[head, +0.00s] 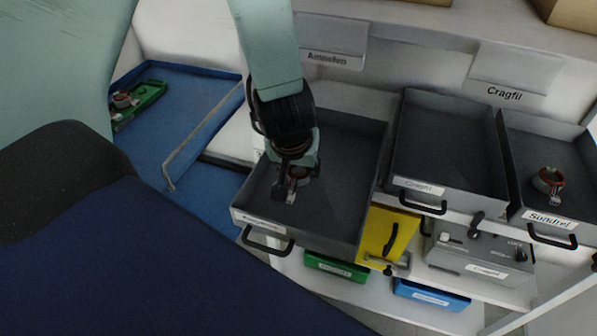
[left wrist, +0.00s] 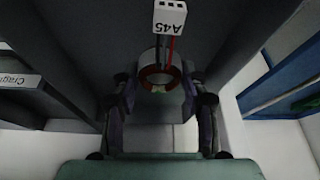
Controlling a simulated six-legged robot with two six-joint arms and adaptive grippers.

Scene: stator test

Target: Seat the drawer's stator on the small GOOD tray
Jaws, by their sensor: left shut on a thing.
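My left gripper (head: 292,182) reaches down into the open grey drawer (head: 345,190) on the left of the drawer row. It is shut on the stator (head: 300,173), a small ring with copper-coloured windings. In the left wrist view the stator (left wrist: 158,72) sits between the two fingers, with red and black wires and a white connector marked A45 (left wrist: 169,16). I cannot tell whether it still touches the drawer floor. A small green tray (head: 146,101) with a copper-coloured part lies in the blue tray (head: 190,92) at the left; no GOOD label is readable. My right gripper is not in view.
A second open drawer (head: 440,150) looks empty. The drawer labelled Sundrel (head: 540,150) holds another stator (head: 548,180). Below are a yellow object (head: 378,232), a grey device (head: 478,258), a green bin (head: 335,267) and a blue bin (head: 430,296). The blue tray has free room.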

